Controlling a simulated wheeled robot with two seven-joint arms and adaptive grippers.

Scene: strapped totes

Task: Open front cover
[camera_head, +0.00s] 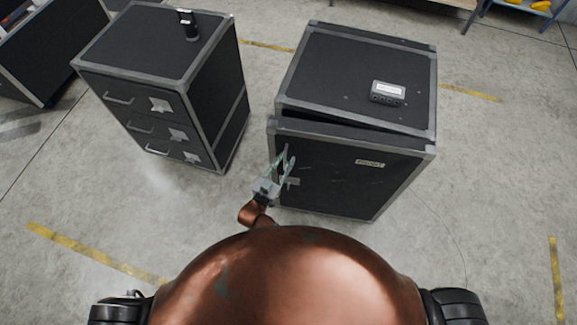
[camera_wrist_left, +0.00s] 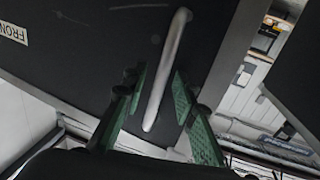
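The front cover (camera_head: 345,172) is the dark, grey-edged front panel of the right-hand case (camera_head: 340,65), with a white label at its upper right. My left gripper (camera_head: 285,158) is at the cover's left side. In the left wrist view, the green fingers of the gripper (camera_wrist_left: 160,80) are apart, one on each side of the silver bar handle (camera_wrist_left: 168,65). Clear space shows around the handle. My right gripper is out of view.
A drawer case (camera_head: 180,100) stands to the left, with a dark upright device (camera_head: 188,25) on top. A small labelled box (camera_head: 387,93) lies on the right-hand case. Concrete floor is clear between the cases and to the right.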

